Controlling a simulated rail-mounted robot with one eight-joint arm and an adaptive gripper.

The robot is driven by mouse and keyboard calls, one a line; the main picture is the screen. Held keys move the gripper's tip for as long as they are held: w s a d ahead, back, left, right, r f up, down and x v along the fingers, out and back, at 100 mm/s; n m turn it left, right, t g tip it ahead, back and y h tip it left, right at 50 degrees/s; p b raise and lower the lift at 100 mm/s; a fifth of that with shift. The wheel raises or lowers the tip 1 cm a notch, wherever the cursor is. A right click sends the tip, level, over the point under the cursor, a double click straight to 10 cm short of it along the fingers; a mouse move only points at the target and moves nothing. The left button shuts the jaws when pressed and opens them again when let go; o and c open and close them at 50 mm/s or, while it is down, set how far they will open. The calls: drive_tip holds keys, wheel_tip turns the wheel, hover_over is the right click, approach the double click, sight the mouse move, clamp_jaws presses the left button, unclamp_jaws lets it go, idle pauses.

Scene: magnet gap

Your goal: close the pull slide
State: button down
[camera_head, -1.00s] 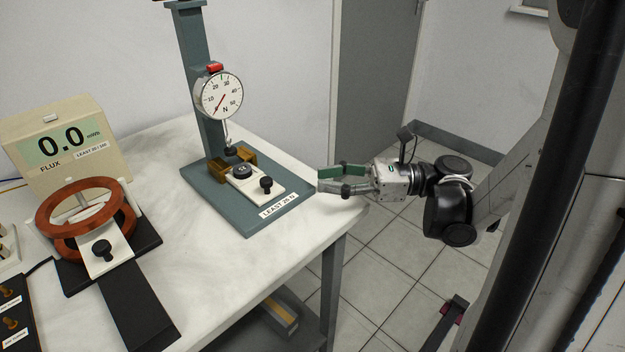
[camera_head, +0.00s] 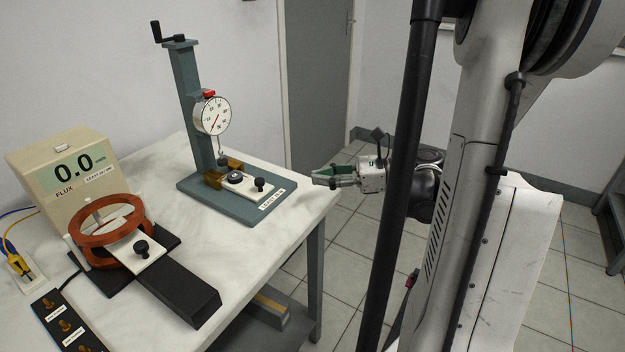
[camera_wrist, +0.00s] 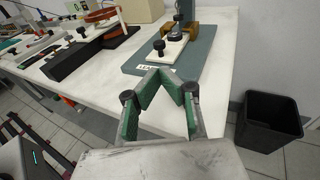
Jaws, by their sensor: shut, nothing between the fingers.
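The pull slide is a white plate (camera_head: 243,186) with a black knob (camera_head: 259,184), on the grey-green base (camera_head: 262,209) of the force-gauge stand. A dark round disc (camera_head: 235,177) sits on the plate, between brass blocks (camera_head: 214,179). The plate sticks out toward the front of the base. In the wrist view the plate (camera_wrist: 165,48) and its knob (camera_wrist: 159,45) lie beyond the fingers. My gripper (camera_head: 316,179) is shut and empty, just off the table's right edge and apart from the slide. It also shows in the wrist view (camera_wrist: 170,78).
A dial gauge (camera_head: 212,116) hangs on the column above the slide. To the left stand a flux meter (camera_head: 70,175), a copper coil (camera_head: 110,225) with its own white slide (camera_head: 135,247), and a black block (camera_head: 180,290). A black bin (camera_wrist: 270,120) stands on the floor.

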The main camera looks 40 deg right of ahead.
drive_tip(key=b+x, duration=0.2)
drive_tip(key=x, duration=0.9)
drive_tip(key=shift+w+a+b, duration=0.1)
drive_tip(key=shift+b, duration=0.25)
